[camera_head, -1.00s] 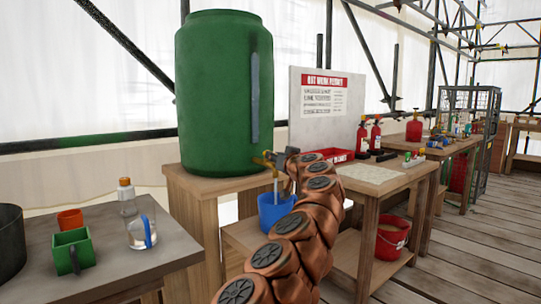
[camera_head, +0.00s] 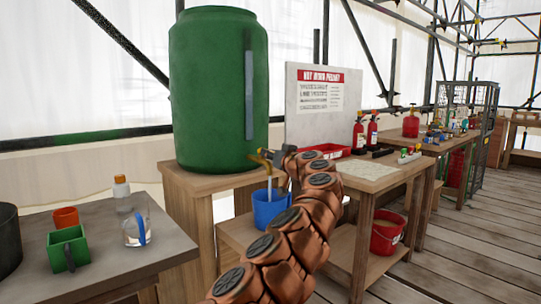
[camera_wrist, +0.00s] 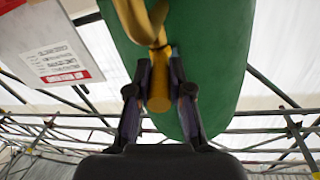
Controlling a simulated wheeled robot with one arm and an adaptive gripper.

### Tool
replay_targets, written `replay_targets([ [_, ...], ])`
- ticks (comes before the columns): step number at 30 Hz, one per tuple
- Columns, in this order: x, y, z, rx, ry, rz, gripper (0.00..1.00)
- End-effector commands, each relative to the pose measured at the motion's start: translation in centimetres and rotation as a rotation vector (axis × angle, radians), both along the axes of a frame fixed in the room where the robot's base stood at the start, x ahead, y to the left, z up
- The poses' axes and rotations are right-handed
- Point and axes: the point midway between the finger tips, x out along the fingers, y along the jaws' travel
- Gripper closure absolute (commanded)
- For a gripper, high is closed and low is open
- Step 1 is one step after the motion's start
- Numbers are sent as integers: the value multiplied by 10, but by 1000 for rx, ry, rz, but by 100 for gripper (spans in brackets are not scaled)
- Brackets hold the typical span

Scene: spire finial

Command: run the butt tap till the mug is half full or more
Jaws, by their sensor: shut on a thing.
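The large green butt (camera_head: 212,95) stands on a wooden stand, with a pale vertical strip up its side. Its brass tap (camera_head: 260,160) sticks out low on the right. A thin pale stream runs from the spout down into the blue mug (camera_head: 271,208), which is upright below it. The level inside the mug cannot be seen. My gripper (camera_head: 287,158) is at the tap, partly hidden by my copper arm. In the wrist view my gripper (camera_wrist: 159,93) is shut on the yellow brass tap part (camera_wrist: 158,84), with one finger on each side.
A grey table (camera_head: 110,272) at left holds a green square cup (camera_head: 68,250), an orange cup (camera_head: 66,217), a bottle (camera_head: 121,193) and a clear jug (camera_head: 137,229). A red bucket (camera_head: 385,238) sits under the right bench. Plank floor is clear at far right.

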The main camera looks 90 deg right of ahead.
Motion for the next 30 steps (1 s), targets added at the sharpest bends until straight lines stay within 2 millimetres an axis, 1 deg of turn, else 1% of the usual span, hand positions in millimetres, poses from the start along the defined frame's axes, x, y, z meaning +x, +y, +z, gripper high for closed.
replay_targets([
  [1, -1, 0, 2, -3, -2, -2, 79],
  [8, -1, 0, 1, -2, -1, 0, 55],
  [20, -1, 0, 2, 1, -1, -2, 55],
  [23, -2, -1, 6, 1, 2, -4, 55],
  [26, -4, -1, 15, -2, 0, -8, 55],
  [30, -1, -1, 24, 1, 5, -2, 55],
])
